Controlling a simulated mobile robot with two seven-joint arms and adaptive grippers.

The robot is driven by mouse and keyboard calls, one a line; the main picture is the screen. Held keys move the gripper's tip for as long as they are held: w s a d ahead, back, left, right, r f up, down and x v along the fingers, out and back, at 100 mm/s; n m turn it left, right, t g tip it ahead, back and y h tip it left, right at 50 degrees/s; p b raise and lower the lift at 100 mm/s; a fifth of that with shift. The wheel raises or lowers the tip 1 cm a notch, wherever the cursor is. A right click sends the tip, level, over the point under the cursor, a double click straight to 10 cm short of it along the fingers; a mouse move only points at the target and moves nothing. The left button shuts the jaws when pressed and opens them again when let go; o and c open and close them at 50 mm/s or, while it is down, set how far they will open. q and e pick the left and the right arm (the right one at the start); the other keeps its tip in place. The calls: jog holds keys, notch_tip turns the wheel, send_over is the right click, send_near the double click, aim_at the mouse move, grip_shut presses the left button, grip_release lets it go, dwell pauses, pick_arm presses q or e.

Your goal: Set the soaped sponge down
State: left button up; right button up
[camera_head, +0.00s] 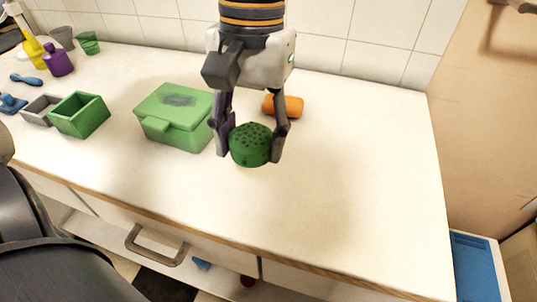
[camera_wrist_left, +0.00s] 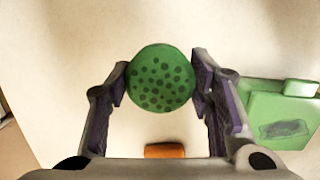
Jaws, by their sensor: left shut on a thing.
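The sponge (camera_head: 250,146) is round and green with dark spots. My left gripper (camera_head: 249,154) comes down from the top of the head view, its two fingers shut on either side of the sponge. In the left wrist view the sponge (camera_wrist_left: 161,78) sits between the fingertips (camera_wrist_left: 160,82), spotted face toward the camera. The sponge is over the white counter (camera_head: 350,190), to the right of a green lidded box. I cannot tell whether its underside touches the counter. My right gripper is not in view.
The green lidded box (camera_head: 172,122) stands close left of the gripper. An orange block (camera_head: 290,106) lies just behind it. Further left are a green open box (camera_head: 79,115), a grey tray (camera_head: 41,110) and a purple bottle (camera_head: 58,60). The counter is clear to the right and front.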

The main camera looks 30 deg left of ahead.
pick_arm(q)
send_over(267, 174)
notch_tip(267, 174, down, 5)
jog(key=shift+w+a+r, duration=0.1)
jog(key=shift+w+r, duration=0.05)
jog(key=shift+r, duration=0.05)
notch_tip(267, 174, down, 3)
jog(key=shift+w+r, duration=0.1)
jog(key=shift+w, duration=0.05)
jog(key=shift+f, duration=0.2)
jog(key=shift+f, duration=0.1)
jog(key=o, duration=1)
jog(key=r, duration=0.4)
jog(key=w+r, duration=0.1)
jog(key=r, duration=0.7)
jog(key=shift+w+a, duration=0.2)
jog(key=shift+w, duration=0.2)
